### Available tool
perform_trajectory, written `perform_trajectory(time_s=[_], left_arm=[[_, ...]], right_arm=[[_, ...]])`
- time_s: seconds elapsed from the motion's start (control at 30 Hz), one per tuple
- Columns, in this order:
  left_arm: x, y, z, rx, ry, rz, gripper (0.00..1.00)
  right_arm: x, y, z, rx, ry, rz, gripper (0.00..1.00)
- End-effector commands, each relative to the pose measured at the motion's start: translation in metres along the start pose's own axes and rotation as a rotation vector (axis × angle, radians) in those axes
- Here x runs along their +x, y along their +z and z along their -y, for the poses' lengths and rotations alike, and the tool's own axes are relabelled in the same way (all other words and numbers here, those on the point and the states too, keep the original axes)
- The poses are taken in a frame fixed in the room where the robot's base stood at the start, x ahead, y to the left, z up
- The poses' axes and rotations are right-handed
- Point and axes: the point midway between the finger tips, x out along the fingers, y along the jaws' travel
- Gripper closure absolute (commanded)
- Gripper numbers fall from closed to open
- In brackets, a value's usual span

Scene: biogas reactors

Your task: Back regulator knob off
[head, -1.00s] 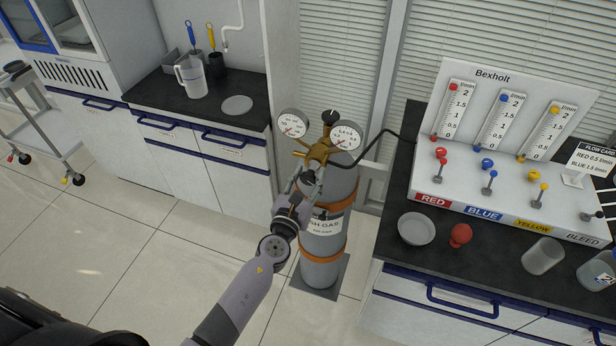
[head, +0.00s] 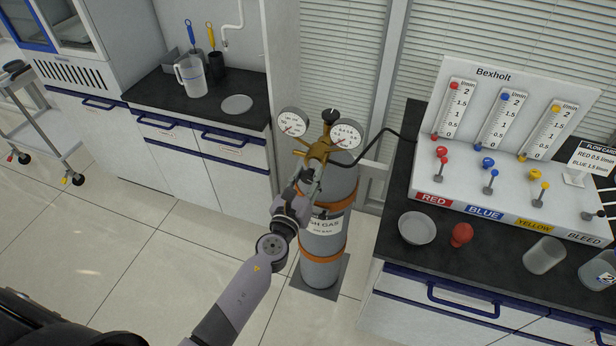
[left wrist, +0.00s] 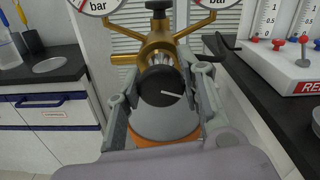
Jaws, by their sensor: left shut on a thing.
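The regulator is a brass body (head: 318,150) with two round gauges on top of a grey gas cylinder (head: 322,240). Its black round knob (left wrist: 162,86) faces the left wrist camera, and a white line on it points right and slightly down. My left gripper (head: 308,176) is at the knob on the front of the regulator. In the left wrist view its two fingers (left wrist: 162,76) are on either side of the knob, shut on it. Another dark knob (head: 330,116) stands on top, between the gauges. My right gripper is not in view.
Orange straps (head: 334,204) circle the cylinder. A dark hose (head: 384,138) runs right to the counter with the white flowmeter panel (head: 490,190). A bowl (head: 417,229) and a red bulb (head: 461,235) sit on that counter. Open floor (head: 190,260) lies left.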

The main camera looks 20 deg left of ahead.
Motion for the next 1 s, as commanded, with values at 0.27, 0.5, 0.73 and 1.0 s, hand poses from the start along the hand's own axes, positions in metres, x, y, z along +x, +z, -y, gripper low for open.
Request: perform_trajectory(time_s=[0.27, 0.5, 0.73, 1.0], left_arm=[[0.0, -0.002, -0.002, -0.252, -0.001, 0.001, 0.93], [0.0, -0.002, -0.002, -0.481, 0.0, 0.001, 0.93], [0.0, -0.003, -0.003, -0.701, 0.001, 0.001, 0.93], [0.0, -0.003, -0.004, -0.958, 0.001, 0.001, 0.93]], right_arm=[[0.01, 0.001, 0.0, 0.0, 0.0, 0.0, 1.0], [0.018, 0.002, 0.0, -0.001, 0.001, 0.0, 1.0], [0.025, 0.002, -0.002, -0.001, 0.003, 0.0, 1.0], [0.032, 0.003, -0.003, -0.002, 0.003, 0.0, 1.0]])
